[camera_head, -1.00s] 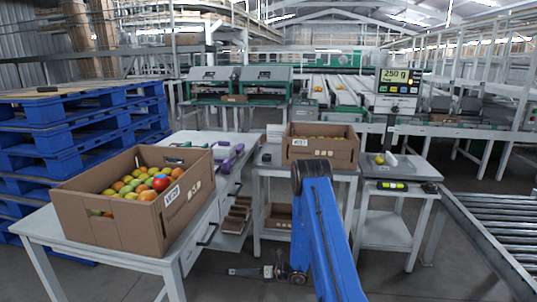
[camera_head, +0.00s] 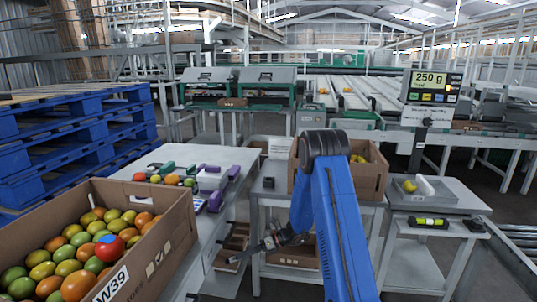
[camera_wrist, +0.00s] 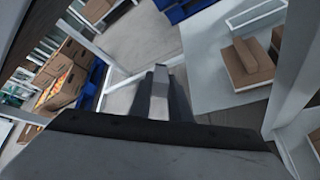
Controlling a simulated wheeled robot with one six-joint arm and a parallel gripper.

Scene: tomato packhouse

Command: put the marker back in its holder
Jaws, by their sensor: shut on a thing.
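My gripper (camera_head: 248,252) hangs low at the left of my blue arm, in front of the shelf under the left table. In the wrist view my gripper (camera_wrist: 160,88) shows its dark fingers shut on a narrow light-grey thing, seen end on. It is probably the marker (camera_wrist: 160,82), though its shape is mostly hidden by the fingers. A small black block (camera_head: 268,182) stands on the middle table's left front part. It may be the marker holder, but it is too small to tell. My gripper is below and in front of it, well apart.
A carton of tomatoes (camera_head: 176,235) stands on the left table (camera_head: 205,226), with purple-and-white items (camera_head: 212,180) behind it. Another carton (camera_head: 372,181) stands on the middle table behind my arm. A scale (camera_head: 431,87) and a spirit level (camera_head: 428,222) are at right.

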